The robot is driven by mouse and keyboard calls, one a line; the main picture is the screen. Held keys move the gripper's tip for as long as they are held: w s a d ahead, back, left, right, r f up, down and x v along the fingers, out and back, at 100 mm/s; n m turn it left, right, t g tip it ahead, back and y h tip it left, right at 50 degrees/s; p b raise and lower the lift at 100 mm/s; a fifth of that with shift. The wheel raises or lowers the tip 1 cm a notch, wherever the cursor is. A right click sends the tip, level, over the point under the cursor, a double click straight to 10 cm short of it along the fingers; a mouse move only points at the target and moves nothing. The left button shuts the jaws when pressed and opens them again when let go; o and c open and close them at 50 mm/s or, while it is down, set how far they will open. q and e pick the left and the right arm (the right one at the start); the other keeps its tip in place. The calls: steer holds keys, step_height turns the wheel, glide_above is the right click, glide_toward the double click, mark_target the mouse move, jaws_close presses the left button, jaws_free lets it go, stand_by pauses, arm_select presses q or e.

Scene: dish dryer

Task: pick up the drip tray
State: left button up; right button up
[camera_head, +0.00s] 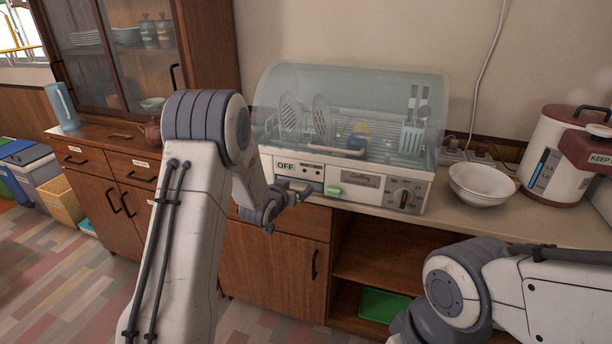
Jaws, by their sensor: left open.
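The dish dryer (345,175) stands on the counter with its clear lid closed over plates, cups and utensils. My left gripper (287,208) is open just in front of and below that part, at the counter's front edge. I cannot tell whether it touches it. My right arm comes in at the lower right, and its gripper is not in view.
A green tray (384,305) lies in the open shelf below. A wooden cabinet (130,60) stands at the left, with bins (40,180) beside it.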

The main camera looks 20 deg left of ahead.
arm_select(q)
steer(key=shift+w, duration=0.2)
steer(key=c, duration=1.4)
steer(key=shift+o, duration=0.2)
steer(key=shift+r, duration=0.2)
